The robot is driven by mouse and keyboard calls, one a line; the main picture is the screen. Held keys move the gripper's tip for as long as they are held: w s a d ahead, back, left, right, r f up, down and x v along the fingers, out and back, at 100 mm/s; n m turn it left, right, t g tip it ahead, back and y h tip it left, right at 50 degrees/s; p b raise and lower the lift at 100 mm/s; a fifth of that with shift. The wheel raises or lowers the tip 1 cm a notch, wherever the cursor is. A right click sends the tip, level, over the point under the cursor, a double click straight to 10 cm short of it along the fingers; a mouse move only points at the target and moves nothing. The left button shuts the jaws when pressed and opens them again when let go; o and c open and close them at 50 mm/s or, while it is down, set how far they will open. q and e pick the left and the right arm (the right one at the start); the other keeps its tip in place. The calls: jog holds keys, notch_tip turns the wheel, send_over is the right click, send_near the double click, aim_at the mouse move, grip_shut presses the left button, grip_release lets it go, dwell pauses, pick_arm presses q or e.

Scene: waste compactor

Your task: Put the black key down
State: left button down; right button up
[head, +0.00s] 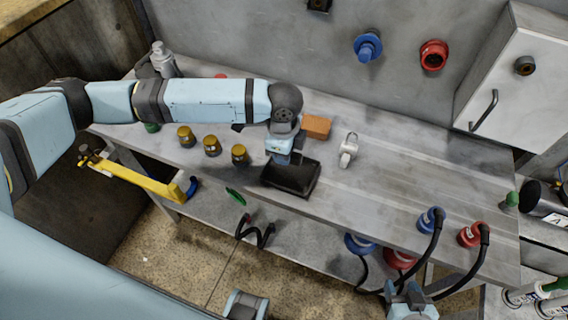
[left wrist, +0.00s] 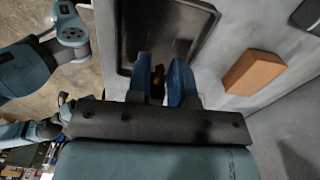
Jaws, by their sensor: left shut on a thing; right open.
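My left gripper (head: 284,158) points down over the black tray (head: 290,187) on the metal workbench. In the left wrist view its two blue fingers (left wrist: 166,82) are shut on a small dark thing with a yellowish part (left wrist: 157,84), seen between them in front of the tray (left wrist: 148,28). This is likely the black key; its shape is mostly hidden by the fingers, and I cannot tell whether it touches the tray. My right gripper (head: 409,292) is open and empty at the bottom edge, below the bench front.
An orange-brown block (head: 316,126) and a grey-white metal part (head: 349,151) lie behind and right of the tray. Several brass-coloured pieces (head: 212,146) stand left. Blue (head: 431,219) and red (head: 471,234) hose fittings sit at the right front. The bench (head: 390,180) between is clear.

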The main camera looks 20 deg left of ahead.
aim_at(284, 171)
pick_arm(q)
notch_tip(284, 171, down, 5)
jog(key=shift+f, duration=0.1)
dwell(0.3)
jog(key=shift+f, duration=0.15)
jog(key=c, duration=1)
grip_release()
notch_tip(284, 171, up, 12)
jog(key=shift+a+r, duration=0.1)
jog(key=shift+r, duration=0.1)
